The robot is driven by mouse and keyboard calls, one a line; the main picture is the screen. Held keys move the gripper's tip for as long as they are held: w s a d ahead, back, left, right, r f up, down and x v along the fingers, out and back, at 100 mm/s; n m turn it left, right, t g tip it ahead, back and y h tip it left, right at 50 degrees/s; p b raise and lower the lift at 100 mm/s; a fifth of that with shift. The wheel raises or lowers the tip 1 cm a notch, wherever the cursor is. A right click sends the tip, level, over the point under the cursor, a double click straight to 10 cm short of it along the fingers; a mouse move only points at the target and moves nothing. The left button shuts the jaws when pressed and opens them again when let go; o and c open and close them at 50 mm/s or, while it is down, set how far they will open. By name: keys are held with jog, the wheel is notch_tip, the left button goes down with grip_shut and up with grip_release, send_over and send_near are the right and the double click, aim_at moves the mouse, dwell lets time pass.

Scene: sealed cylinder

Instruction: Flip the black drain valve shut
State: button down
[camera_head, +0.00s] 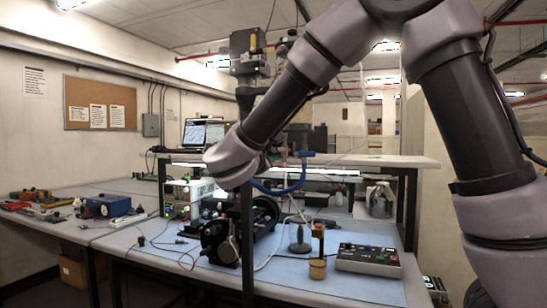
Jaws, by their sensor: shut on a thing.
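A black assembly with metal parts (221,242) stands at the front of the bench, left of centre, with a round black end (265,211) behind it to the right. I cannot pick out the black drain valve on it; it is too small or hidden among the dark parts. My arm comes from the right and over the bench, and its wrist is just above this assembly. The wrist hides what lies behind it. I cannot make out my gripper or its fingers, nor where they touch.
A dark upright post (246,260) stands close to the assembly. A control box (367,258), a small tan cylinder (318,269) and a grey cone-shaped thing (299,240) stand to the right on the blue mat (285,278). A blue box (103,206) and tools lie left. A blue hose (285,190) curves behind.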

jog(key=m, duration=0.3)
jog(key=r+m, duration=0.1)
jog(key=m, duration=0.2)
jog(key=shift+a, duration=0.15)
jog(key=shift+m, duration=0.3)
jog(key=c, duration=0.8)
grip_release()
jog(key=shift+r, duration=0.1)
jog(key=v, duration=1)
jog(key=shift+s+a, duration=0.15)
jog(key=shift+s, duration=0.2)
